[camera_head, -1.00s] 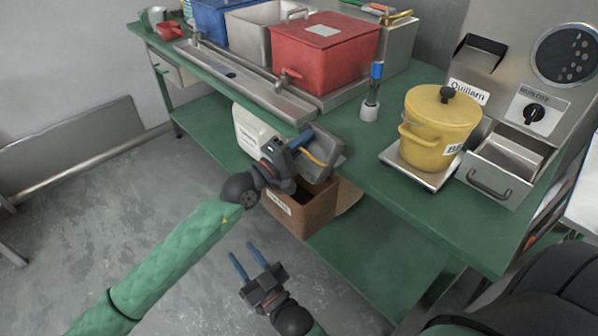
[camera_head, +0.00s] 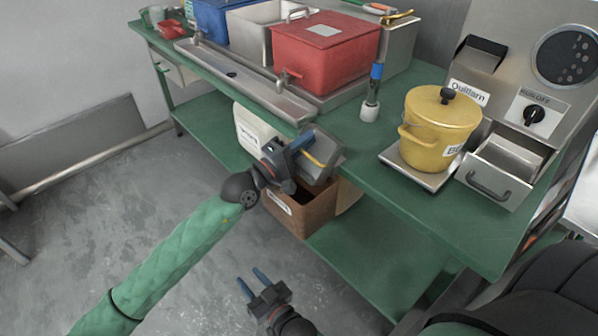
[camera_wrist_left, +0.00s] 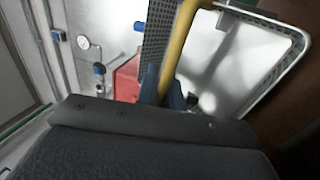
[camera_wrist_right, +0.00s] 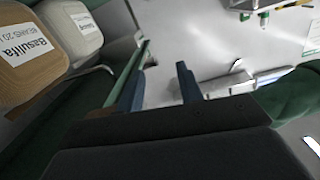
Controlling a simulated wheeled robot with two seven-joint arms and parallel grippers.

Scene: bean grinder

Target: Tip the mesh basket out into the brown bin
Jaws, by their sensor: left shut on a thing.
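My left gripper (camera_head: 294,152) is shut on the yellow handle of the mesh basket (camera_head: 325,144). The basket is tilted, above the brown bin (camera_head: 300,212) at the bench's front edge. In the left wrist view the yellow handle (camera_wrist_left: 178,45) passes between the fingers, with the basket's grey rim (camera_wrist_left: 262,18) beside it. My right gripper (camera_head: 253,284) is open and empty over the floor, left of the lower shelf.
A yellow pot (camera_head: 437,130) stands on a scale on the green bench (camera_head: 375,150). A red box (camera_head: 325,55) and a steel drip channel (camera_head: 245,80) lie behind the basket. A white canister (camera_head: 252,130) stands on the lower shelf beside the bin.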

